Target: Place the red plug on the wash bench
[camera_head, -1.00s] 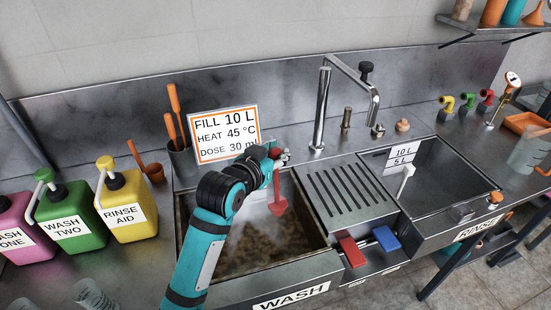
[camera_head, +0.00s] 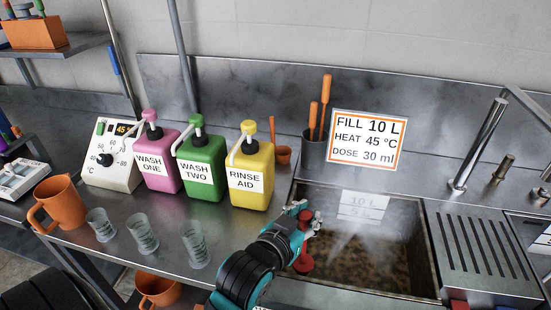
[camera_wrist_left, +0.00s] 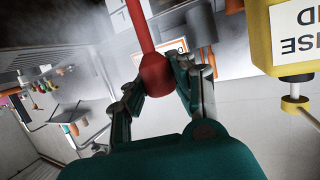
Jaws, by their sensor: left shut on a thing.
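The red plug (camera_head: 303,263) has a round knob at its top, a thin stem and a wider lower end. My left gripper (camera_head: 306,224) is shut on the knob, and the plug hangs below it, in front of the left edge of the wash basin (camera_head: 425,240). The left wrist view shows the red knob (camera_wrist_left: 155,74) between both fingers (camera_wrist_left: 158,90). The steel wash bench (camera_head: 115,206) spreads left of the basin. I cannot tell the plug's exact height above the rim. My right gripper is not in view.
Pink, green (camera_head: 203,165) and yellow (camera_head: 252,172) pump bottles stand at the back of the bench. Several clear beakers (camera_head: 142,233) and an orange jug (camera_head: 60,202) stand near its front. Bare steel lies between bottles and beakers. Steam rises over murky water in the basin.

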